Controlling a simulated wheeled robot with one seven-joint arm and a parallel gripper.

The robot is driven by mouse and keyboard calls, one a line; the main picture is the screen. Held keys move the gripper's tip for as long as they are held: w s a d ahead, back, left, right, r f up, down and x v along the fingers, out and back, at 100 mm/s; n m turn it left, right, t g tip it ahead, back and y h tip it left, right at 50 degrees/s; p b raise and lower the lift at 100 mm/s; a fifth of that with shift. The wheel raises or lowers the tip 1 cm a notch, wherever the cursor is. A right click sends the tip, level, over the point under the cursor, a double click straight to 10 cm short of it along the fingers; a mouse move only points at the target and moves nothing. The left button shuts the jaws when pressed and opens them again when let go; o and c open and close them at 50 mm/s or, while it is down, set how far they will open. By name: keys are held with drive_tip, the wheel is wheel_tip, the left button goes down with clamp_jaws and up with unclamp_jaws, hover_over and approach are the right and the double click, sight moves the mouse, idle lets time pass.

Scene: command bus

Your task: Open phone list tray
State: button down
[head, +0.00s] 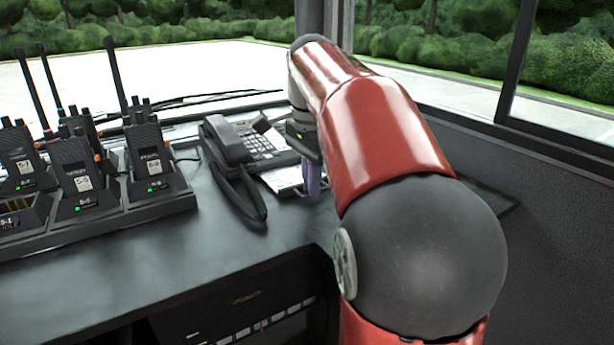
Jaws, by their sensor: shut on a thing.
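A dark desk phone (252,148) with a corded handset sits on the counter near the windscreen. The phone list tray (283,180) shows at the phone's front edge as a pale sheet sticking out from under it. My gripper (312,190) points down at the tray's right side, with purplish fingers, and is shut on the tray. My arm hides the phone's right side and part of the tray, and the exact grip is hard to see.
A charger rack (118,215) with several handheld radios stands to the left on the dark counter (130,270). The counter's front edge lies below, with a panel of switches under it. A window frame and dark wall bound the right side.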

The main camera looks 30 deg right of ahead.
drive_tip(key=c, duration=1.8)
unclamp_jaws()
drive_tip(key=shift+c, duration=0.2)
drive_tip(key=shift+r, duration=0.1)
wheel_tip(320, 180, up, 8)
drive_tip(key=p, duration=0.2)
drive_tip(key=shift+f, duration=0.2)
